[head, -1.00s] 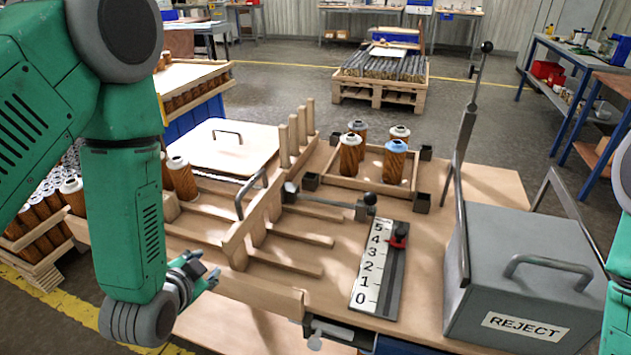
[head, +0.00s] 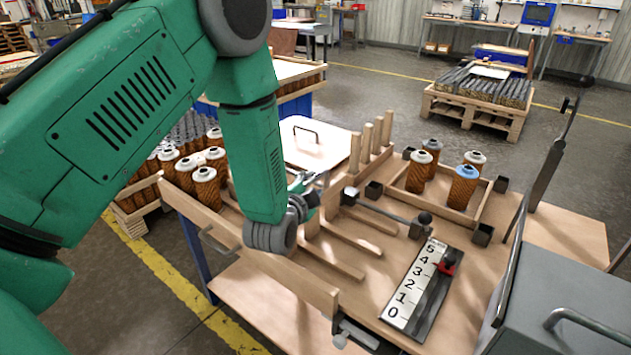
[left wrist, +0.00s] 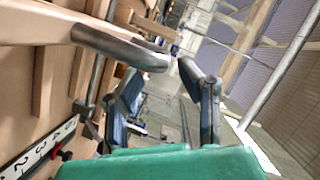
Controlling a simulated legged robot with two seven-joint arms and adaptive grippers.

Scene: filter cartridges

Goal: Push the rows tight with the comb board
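The comb board (head: 338,188) is a wooden board standing across the lanes on the bench, partly hidden by my left arm. Its grey bar handle (left wrist: 120,47) shows in the left wrist view, close to the fingertips. My left gripper (head: 306,190) is at the handle in the head view. In the left wrist view its two fingers (left wrist: 168,88) are spread, with the handle's bent end near their tips; I see no closed grasp. Brown filter cartridges (head: 206,188) with white tops stand in rows left of my arm, partly hidden. My right gripper is out of view.
A wooden tray (head: 458,214) holds several cartridges, one blue-topped. A number scale (head: 408,290) with a red slider lies on the bench front. A grey reject box (head: 570,290) stands at right. Wooden lane dividers (head: 330,258) lie right of my gripper. Upright posts (head: 366,148) stand behind.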

